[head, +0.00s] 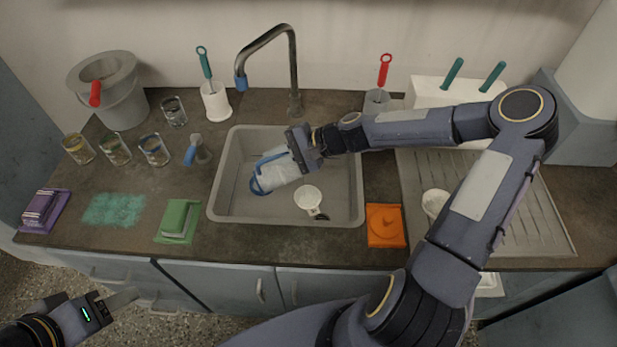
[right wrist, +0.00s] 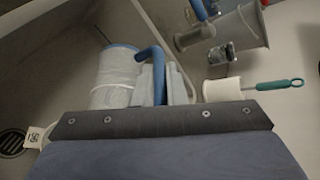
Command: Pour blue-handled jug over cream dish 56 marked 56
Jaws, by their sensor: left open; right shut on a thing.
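My right gripper (head: 303,148) is shut on the clear, whitish jug (head: 279,172) with blue rim and handle. It holds the jug tilted above the sink, its blue-rimmed mouth toward the lower left. The jug (right wrist: 118,78) also shows in the right wrist view. The cream dish (head: 308,198) stands in the sink beside the drain, to the lower right of the jug in the head view. A tag (right wrist: 33,137) seeming to read 56 shows at the left edge of the wrist view. No stream is visible. My left gripper (head: 118,302) is open and empty, in front of the counter.
The grey sink (head: 223,192) surrounds the dish, with a tap (head: 294,70) behind. Another whitish cup (head: 434,203) stands on the drainboard (head: 535,225). Jars, a grey bucket (head: 122,105) and brushes stand behind.

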